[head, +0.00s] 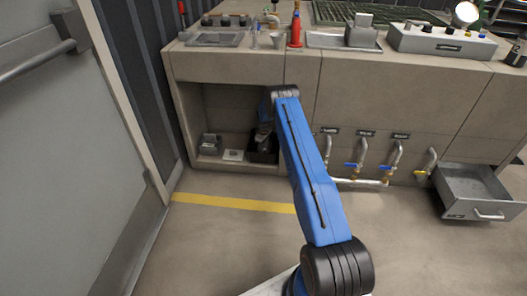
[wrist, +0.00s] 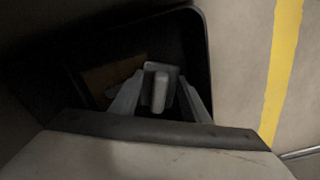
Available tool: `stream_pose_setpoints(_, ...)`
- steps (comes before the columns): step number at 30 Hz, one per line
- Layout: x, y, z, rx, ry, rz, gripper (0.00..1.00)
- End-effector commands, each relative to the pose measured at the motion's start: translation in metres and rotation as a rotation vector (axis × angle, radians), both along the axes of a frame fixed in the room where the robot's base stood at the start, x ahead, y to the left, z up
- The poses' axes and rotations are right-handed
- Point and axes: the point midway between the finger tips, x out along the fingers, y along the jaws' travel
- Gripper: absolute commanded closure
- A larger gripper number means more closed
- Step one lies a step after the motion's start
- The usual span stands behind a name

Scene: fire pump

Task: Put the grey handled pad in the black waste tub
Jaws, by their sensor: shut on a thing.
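The grey handled pad (wrist: 159,86) is between the two fingers of my gripper (wrist: 160,101) in the wrist view, with its handle toward the camera. My gripper is shut on it. The black waste tub (wrist: 204,45) lies around and beyond the pad in that view; I cannot tell exactly how deep the pad is. In the head view the tub (head: 263,156) stands in the open bay under the counter, partly hidden by my blue arm. My gripper (head: 263,134) is dark and small above it there, and the pad cannot be made out.
A brown flat piece (wrist: 113,76) lies in the dark tub. A grey block (head: 211,143) and a small pale square (head: 233,155) are left of the tub. Pipes with valves (head: 362,160) and an open drawer (head: 478,190) are to the right. The floor in front is clear.

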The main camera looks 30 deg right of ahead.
Motion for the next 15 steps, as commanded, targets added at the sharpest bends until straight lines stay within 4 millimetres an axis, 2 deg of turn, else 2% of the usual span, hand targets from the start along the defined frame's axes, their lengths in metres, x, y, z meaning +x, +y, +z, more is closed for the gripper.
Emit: stream_pose_setpoints(15, -0.0002, 0.0008, -0.0079, 0.0, 0.0, 0.001, 0.86)
